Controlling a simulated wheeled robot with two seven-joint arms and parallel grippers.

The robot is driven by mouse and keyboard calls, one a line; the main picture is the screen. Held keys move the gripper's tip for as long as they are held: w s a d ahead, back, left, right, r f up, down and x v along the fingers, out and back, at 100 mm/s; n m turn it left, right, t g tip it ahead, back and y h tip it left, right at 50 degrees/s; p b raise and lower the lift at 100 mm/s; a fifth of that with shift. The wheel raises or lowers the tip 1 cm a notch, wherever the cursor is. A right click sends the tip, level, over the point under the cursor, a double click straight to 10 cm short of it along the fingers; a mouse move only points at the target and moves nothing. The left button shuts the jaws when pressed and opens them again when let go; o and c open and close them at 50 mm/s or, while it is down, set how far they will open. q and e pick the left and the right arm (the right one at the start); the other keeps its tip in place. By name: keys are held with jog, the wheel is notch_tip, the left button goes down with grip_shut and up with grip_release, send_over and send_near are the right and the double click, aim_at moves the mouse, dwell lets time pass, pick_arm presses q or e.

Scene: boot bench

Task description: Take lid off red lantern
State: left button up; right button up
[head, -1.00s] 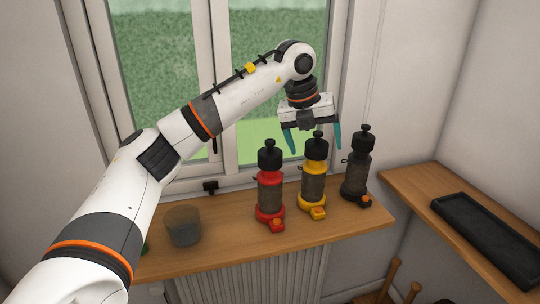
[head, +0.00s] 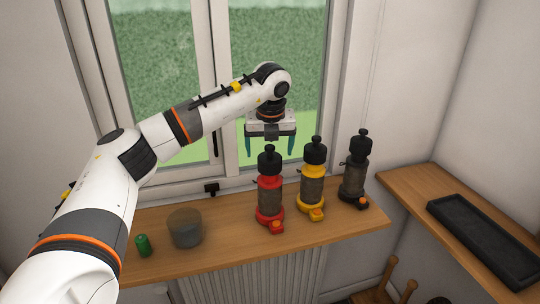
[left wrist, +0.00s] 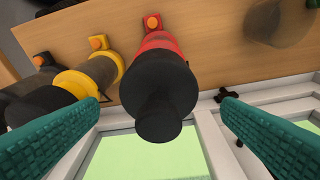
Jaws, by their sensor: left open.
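The red lantern (head: 270,191) stands upright on the wooden sill, with its black knobbed lid (head: 269,160) on top. My left gripper (head: 270,149) is open and empty, pointing down above and around the line of this lid. In the left wrist view, the black lid (left wrist: 160,95) lies between the two teal fingers (left wrist: 158,108), with a gap on each side and no contact visible. The red body (left wrist: 155,42) shows partly behind the lid. My right gripper is not in view.
The yellow lantern (head: 313,182) stands close to the right of the red one, and a black lantern (head: 355,172) beyond it. A grey cup (head: 185,229) and green cylinder (head: 143,245) stand left. A black tray (head: 482,240) lies on the right shelf. The window is behind.

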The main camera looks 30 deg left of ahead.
pick_arm(q)
jog(key=shift+x, duration=1.1)
jog(key=shift+a, duration=0.1)
jog(key=c, duration=1)
